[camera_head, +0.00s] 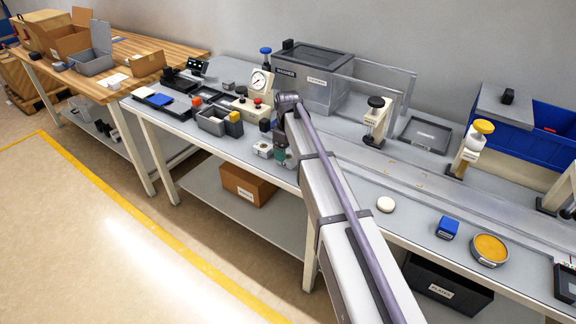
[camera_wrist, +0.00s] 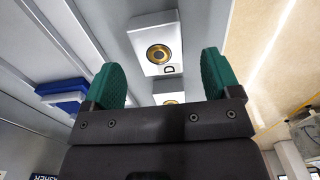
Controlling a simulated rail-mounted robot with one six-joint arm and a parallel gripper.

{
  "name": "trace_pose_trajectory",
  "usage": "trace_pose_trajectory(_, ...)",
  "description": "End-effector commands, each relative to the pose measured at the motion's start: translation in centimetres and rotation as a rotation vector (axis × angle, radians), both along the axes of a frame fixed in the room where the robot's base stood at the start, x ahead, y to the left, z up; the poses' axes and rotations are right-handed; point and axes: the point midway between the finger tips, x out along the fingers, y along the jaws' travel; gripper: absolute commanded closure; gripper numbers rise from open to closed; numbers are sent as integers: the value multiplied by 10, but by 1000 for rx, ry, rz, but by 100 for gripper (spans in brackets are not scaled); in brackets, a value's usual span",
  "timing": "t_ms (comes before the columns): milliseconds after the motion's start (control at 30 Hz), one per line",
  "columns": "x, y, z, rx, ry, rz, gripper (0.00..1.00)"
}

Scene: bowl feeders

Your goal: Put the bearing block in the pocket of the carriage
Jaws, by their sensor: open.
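A pale, square-faced bearing block (camera_wrist: 156,42) with a brass ring and a dark D-shaped mark lies ahead of my gripper (camera_wrist: 160,72) in the wrist view. My green fingers are spread apart, with nothing held between them. A second block (camera_wrist: 168,94) with a similar ring shows closer in, partly hidden by my gripper. In the head view my gripper (camera_head: 280,156) is low at the front edge of the bench, beside a small pale block (camera_head: 263,149). My arm hides part of the bench there. I cannot make out the carriage or its pocket for certain.
A grey open bin (camera_head: 212,122) and a gauge stand (camera_head: 260,84) are near my gripper. A large grey washer box (camera_head: 312,78) stands behind. A white disc (camera_head: 385,204), a blue block (camera_head: 447,228) and a yellow-topped round tin (camera_head: 489,249) lie right of my arm.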

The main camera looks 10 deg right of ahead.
Motion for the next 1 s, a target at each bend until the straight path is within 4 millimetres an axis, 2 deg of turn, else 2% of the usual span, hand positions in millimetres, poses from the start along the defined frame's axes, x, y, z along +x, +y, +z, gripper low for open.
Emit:
trace_pose_trajectory(33, 0, 0, -20, 0, 0, 0, 17)
trace_pose_trajectory(133, 1, -1, -40, 0, 0, 0, 17)
trace_pose_trajectory(200, 1, -1, -44, 0, 0, 0, 17)
trace_pose_trajectory(400, 1, -1, -40, 0, 0, 0, 17)
trace_pose_trajectory(1000, 1, -1, -39, 0, 0, 0, 74)
